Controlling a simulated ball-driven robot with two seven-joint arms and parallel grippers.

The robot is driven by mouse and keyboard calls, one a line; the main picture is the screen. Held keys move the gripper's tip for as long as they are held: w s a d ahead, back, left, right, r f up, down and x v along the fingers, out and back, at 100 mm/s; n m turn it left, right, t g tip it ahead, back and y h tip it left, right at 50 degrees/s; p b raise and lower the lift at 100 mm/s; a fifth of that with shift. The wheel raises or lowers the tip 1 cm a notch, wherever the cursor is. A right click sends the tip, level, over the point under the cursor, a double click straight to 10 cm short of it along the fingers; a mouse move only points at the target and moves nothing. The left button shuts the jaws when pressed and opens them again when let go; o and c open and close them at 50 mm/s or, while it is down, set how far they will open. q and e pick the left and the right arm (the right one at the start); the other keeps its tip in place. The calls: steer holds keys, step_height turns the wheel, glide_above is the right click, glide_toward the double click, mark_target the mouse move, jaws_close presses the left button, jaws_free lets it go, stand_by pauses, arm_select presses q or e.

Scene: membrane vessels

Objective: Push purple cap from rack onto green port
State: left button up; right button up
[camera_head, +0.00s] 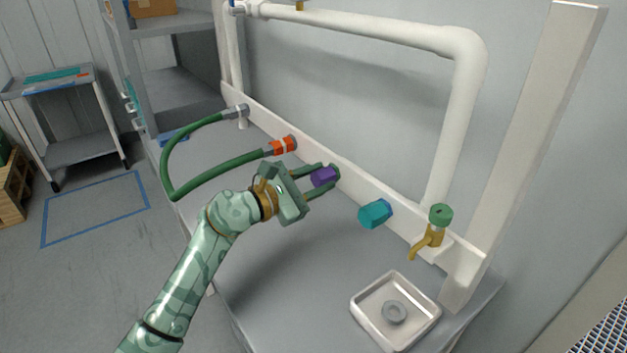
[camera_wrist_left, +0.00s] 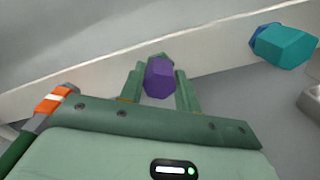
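The purple cap (camera_head: 323,177) sits between the fingertips of my left gripper (camera_head: 328,175), in front of the white rail of the bench. It also shows in the left wrist view (camera_wrist_left: 159,78), with the left gripper's fingers (camera_wrist_left: 160,82) close on both sides of it. The green port (camera_head: 336,171) shows just behind the cap against the rail. The cap is lined up with it and covers most of it; I cannot tell whether it is fully seated. My right gripper is not in view.
A teal cap (camera_head: 375,213) is on a blue port to the right. Further right are a brass tap with a green knob (camera_head: 440,215) and a metal basin (camera_head: 360,304). An orange-banded fitting (camera_head: 283,146) with a green hose (camera_head: 225,165) lies left. The front bench top is clear.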

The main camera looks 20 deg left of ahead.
arm_select(q)
steer(key=o, duration=0.4)
steer(key=shift+o, duration=0.2)
steer(key=p+v, duration=0.1)
steer(key=v, duration=1.5)
steer(key=shift+a, duration=0.15)
steer(key=shift+s+f, duration=0.1)
steer(key=shift+s, duration=0.1)
